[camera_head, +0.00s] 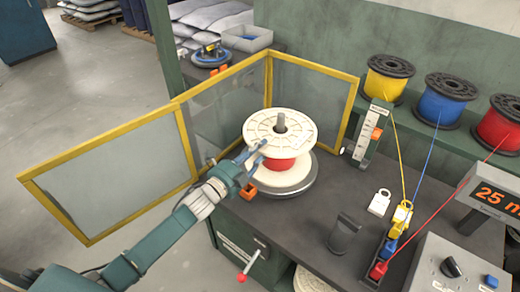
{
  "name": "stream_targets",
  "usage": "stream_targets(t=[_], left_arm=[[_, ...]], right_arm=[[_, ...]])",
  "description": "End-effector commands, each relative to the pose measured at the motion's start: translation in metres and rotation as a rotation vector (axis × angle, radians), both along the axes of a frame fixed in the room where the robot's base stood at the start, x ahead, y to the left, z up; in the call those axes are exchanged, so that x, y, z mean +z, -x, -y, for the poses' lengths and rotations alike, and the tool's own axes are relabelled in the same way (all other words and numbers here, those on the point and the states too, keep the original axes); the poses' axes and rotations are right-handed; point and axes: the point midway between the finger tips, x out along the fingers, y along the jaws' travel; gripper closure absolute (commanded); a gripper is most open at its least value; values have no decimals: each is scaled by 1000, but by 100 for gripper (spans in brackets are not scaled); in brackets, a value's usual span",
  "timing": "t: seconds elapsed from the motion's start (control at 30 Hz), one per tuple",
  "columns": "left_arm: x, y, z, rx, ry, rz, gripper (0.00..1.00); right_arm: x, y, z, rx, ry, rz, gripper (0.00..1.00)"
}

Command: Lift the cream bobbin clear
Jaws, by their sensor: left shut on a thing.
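The cream bobbin (295,137) stands upright on the dark bench, with red winding (284,164) between its two flanges. My left gripper (256,156) reaches in from the left and is shut on the near left edge of the bobbin. The gripper hides part of that edge and of the winding. My right gripper is not in view.
Yellow-framed clear guard panels (108,170) stand around the left and back of the bobbin. A white gauge post (371,132) stands right of it. Yellow (387,80), blue (446,100) and red (500,122) spools sit on the back ledge, their threads running to the bench front.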

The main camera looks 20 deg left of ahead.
Motion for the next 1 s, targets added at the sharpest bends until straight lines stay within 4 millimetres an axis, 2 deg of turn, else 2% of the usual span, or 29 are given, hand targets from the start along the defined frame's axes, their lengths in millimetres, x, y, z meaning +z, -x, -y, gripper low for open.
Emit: stream_targets(t=[0.03, 0.47, 0.5, 0.63, 0.77, 1.0], left_arm=[[5, -1, 0, -1, 2, 10, 100], [8, -2, 0, -2, 4, 14, 100], [16, -3, 2, -6, 9, 31, 100], [17, -3, 1, -6, 8, 29, 100], [22, -3, 1, -6, 7, 25, 100], [45, -3, 1, -5, 6, 23, 100]], right_arm=[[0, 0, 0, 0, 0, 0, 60], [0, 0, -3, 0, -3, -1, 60], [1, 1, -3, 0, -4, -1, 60], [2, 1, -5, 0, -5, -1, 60], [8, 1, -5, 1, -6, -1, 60], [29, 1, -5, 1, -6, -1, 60]])
